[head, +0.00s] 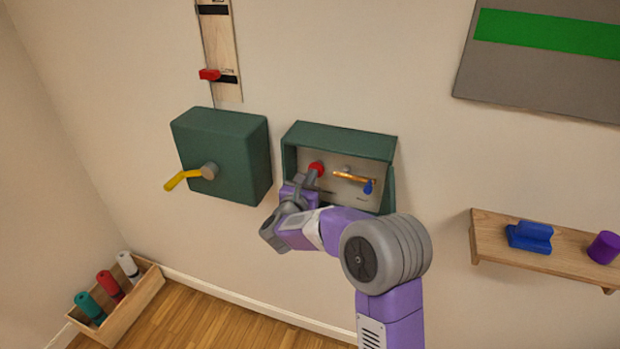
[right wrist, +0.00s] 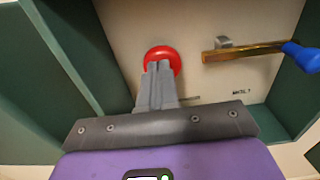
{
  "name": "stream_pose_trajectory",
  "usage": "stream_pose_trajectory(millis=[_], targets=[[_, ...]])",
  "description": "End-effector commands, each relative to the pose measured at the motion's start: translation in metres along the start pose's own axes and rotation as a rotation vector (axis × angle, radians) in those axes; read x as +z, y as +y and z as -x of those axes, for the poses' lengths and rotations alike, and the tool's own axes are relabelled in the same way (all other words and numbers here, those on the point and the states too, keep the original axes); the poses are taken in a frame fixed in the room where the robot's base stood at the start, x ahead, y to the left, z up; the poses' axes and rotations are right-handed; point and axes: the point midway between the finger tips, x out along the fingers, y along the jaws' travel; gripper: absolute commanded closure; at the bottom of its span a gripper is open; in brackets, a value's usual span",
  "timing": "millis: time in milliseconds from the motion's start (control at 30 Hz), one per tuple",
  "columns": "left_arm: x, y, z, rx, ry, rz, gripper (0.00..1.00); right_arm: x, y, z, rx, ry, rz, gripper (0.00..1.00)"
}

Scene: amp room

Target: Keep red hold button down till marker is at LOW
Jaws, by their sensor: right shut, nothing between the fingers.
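The red hold button (head: 317,168) sits in the open green box (head: 340,138) on the wall. My right gripper (head: 310,181) is shut and empty, with its fingertips at the button. In the right wrist view the shut fingers (right wrist: 158,68) overlap the lower part of the red button (right wrist: 161,54); whether they press it in cannot be told. The red marker (head: 209,74) is on the vertical wooden scale (head: 222,50), beside the lower black band (head: 226,79). The lettering on the scale is too small to read. My left gripper is not in view.
Right of the button in the box is a brass lever (head: 352,176) with a blue tip (right wrist: 302,56). A closed green box (head: 225,140) with a yellow handle (head: 180,180) is to the left. A shelf (head: 545,259) is at right, and a wooden crate (head: 139,292) is on the floor.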

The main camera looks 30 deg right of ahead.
Motion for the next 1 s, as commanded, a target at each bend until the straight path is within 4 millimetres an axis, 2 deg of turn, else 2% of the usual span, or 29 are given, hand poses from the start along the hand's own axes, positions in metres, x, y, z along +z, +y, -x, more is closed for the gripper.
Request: stream_pose_trajectory(millis=[367, 800, 1000], targets=[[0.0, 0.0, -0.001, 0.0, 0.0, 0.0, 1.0, 0.001, -0.004, 0.001, -0.009, -0.004, -0.001, 1.0], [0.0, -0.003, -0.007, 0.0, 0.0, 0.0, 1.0, 0.001, 0.0, 0.069, -0.001, -0.003, 0.0, 1.0], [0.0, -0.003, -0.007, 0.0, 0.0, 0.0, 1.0, 0.001, -0.001, 0.078, -0.002, -0.003, 0.001, 1.0]])
